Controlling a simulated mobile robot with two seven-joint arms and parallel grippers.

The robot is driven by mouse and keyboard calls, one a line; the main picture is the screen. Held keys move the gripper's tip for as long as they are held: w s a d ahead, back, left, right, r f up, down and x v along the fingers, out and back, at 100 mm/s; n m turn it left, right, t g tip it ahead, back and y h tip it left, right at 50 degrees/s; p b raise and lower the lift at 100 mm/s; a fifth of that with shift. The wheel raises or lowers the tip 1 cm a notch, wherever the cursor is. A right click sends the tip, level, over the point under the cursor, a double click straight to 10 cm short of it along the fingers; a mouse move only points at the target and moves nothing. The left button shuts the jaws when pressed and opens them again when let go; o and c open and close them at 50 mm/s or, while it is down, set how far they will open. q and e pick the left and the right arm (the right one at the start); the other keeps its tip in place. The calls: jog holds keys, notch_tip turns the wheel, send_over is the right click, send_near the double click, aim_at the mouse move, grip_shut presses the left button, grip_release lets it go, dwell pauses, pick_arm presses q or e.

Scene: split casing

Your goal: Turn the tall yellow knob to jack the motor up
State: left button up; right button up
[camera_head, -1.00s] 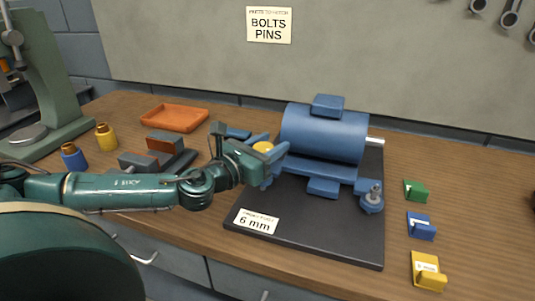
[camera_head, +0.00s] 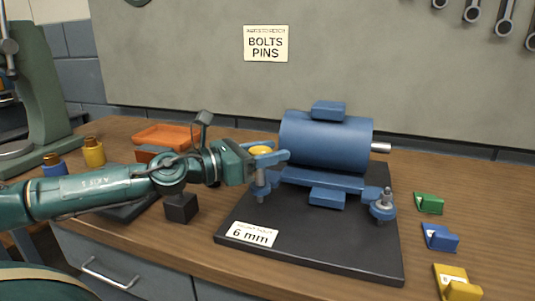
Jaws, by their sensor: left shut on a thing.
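The tall yellow knob (camera_head: 261,150) shows between the blue fingers of my left gripper (camera_head: 268,158). The fingers are shut on it, and they hide part of its sides. A blue post (camera_head: 261,186) stands below the knob on the dark base plate (camera_head: 310,241). The blue motor (camera_head: 325,140) sits on the plate to the right of my gripper, with a grey shaft at its right end. How far the motor stands above its base cannot be told. My right gripper is not in view.
A blue foot with a grey bolt (camera_head: 383,205) stands at the plate's right. Green (camera_head: 429,203), blue (camera_head: 440,237) and yellow (camera_head: 457,283) blocks lie further right. An orange tray (camera_head: 175,135), a yellow bottle (camera_head: 93,152) and a blue bottle (camera_head: 54,166) stand at the left. A "6 mm" label lies on the plate's front.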

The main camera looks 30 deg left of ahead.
pick_arm(q)
jog(key=shift+s+d+f, duration=0.1)
jog(key=shift+d+f, duration=0.1)
jog(key=shift+f, duration=0.1)
dwell(0.5)
jog(key=o, duration=0.7)
jog(key=shift+o, duration=1.4)
jog(key=shift+a+r, duration=0.1)
jog(key=shift+r, duration=0.1)
